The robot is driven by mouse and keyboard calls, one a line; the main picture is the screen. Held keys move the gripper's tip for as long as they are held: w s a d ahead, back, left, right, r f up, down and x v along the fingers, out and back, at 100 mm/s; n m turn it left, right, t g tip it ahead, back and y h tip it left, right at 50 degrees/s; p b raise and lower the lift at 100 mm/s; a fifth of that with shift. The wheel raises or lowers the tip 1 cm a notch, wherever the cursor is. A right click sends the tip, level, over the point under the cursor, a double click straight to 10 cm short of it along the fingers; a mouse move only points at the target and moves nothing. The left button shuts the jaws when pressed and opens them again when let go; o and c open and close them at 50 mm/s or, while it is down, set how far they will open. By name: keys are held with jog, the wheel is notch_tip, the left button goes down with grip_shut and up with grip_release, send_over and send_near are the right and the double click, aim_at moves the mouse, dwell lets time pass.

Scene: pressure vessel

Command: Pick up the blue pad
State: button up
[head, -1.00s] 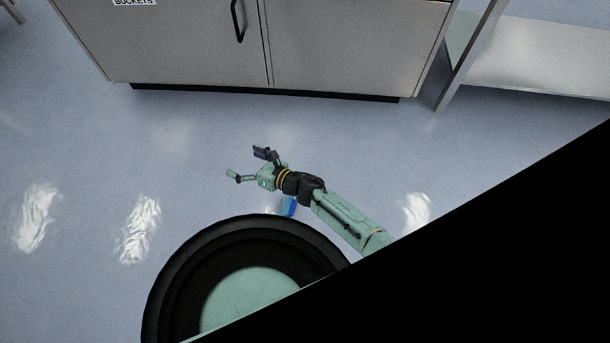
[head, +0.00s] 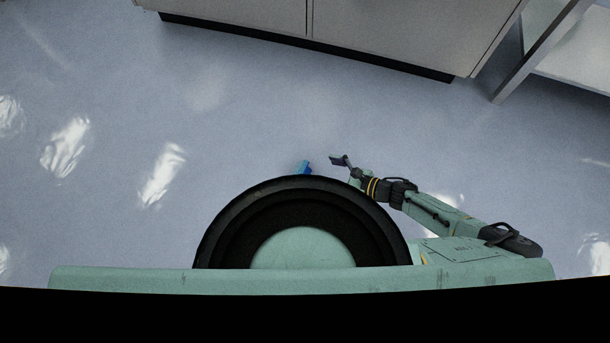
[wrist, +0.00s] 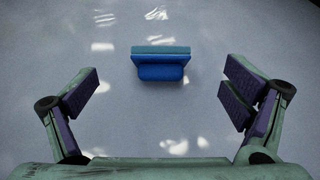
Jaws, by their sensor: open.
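The blue pad (head: 304,167) lies on the floor just beyond the rim of my round base in the head view, partly hidden by that rim. In the wrist view the blue pad (wrist: 161,64) shows whole, with a teal upper strip and a darker blue block below it. My gripper (head: 346,168) is to the right of the pad in the head view. In the wrist view my gripper (wrist: 160,98) is open and empty, its purple-padded fingers wide apart. The pad appears ahead of and between the fingers, touching neither.
A grey cabinet (head: 370,32) stands at the top of the head view, with a dark base strip. A metal shelf or table leg (head: 535,55) stands at the upper right. The pale blue floor (head: 200,130) between the cabinet and my base is clear, with bright reflections.

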jog(key=b+x, duration=0.1)
jog(key=x, duration=0.8)
jog(key=shift+w+a+f, duration=0.15)
jog(key=shift+a+f, duration=0.1)
jog(key=shift+c, duration=0.6)
jog(key=c, duration=1.2)
notch_tip(320, 180, up, 10)
jog(key=p, duration=0.3)
